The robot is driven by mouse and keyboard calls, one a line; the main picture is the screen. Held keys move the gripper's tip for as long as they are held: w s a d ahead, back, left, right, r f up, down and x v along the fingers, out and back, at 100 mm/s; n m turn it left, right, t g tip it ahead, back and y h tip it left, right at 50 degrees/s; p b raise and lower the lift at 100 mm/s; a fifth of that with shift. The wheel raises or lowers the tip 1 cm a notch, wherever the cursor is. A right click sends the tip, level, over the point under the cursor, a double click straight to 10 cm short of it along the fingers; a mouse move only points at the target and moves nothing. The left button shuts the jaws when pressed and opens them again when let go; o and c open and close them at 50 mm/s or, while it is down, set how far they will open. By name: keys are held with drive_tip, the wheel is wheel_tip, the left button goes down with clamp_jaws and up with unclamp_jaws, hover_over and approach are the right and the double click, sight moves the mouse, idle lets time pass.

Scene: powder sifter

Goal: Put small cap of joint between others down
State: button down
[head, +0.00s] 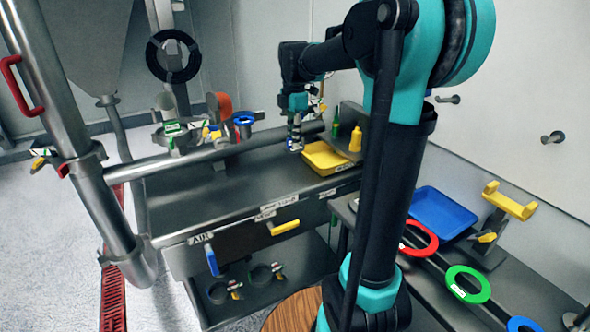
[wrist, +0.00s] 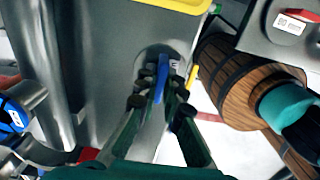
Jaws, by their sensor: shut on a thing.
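My gripper (head: 294,132) hangs over the grey bench, just left of the yellow tray, in the head view. In the wrist view my gripper (wrist: 163,92) is shut on a small blue piece with a pale part beside it, which I take to be the small cap (wrist: 161,76). The fingers hide part of it, and I cannot tell whether it touches the bench. The other joint parts (head: 180,135) seem to lie in a cluster on and behind the pipe, left of my gripper. A blue round part (wrist: 12,117) shows at the wrist view's left edge.
The yellow tray (head: 312,149) lies right of my gripper, with yellow and green bottles (head: 355,139) behind it. A thick pipe (head: 190,160) crosses the bench (head: 200,197). A blue tray (head: 443,208) and coloured rings stand on the right bench.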

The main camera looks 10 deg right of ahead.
wheel_tip(320, 180, down, 11)
drive_tip(key=shift+r, duration=0.1)
idle(0.3)
drive_tip(key=c, duration=1.6)
unclamp_jaws()
drive_tip(key=shift+c, duration=0.2)
wheel_tip(320, 180, up, 12)
drive_tip(key=shift+f, duration=0.15)
drive_tip(key=s+d+f+m+t, duration=0.2)
drive_tip(key=s+f+m, duration=0.8)
drive_tip(key=s, duration=0.1)
drive_tip(key=s+d+f+m+t, duration=0.2)
drive_tip(key=s+f+m, duration=0.9)
drive_tip(key=shift+f+m, duration=0.2)
drive_tip(key=shift+m, duration=0.1)
